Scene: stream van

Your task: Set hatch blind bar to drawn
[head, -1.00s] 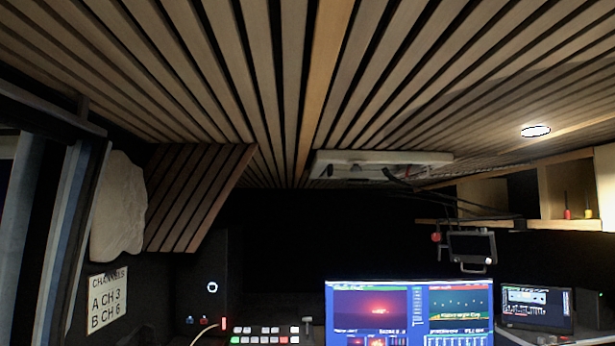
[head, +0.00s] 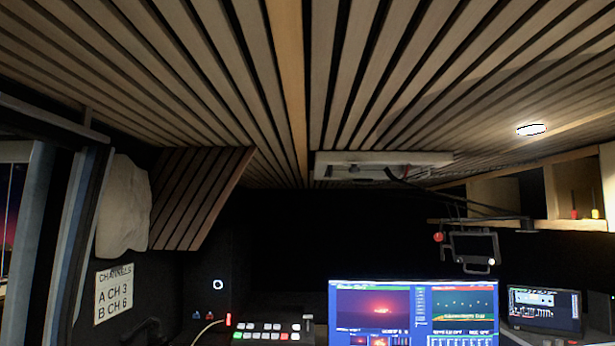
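A white-framed hatch (head: 335,158) is set in the slatted ceiling, a little right of the middle of the head view. I see it at a very flat angle from below. Its opening is a thin strip with some grey and dark parts in it. I cannot make out the blind bar or tell how far the blind is drawn. My gripper is not in view.
A dark arm holds a small monitor (head: 474,246) below and right of the hatch. A bright double screen (head: 412,310), a laptop (head: 544,308) and a button panel (head: 262,331) stand below. A slatted panel (head: 200,195) hangs at left, beside a window frame.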

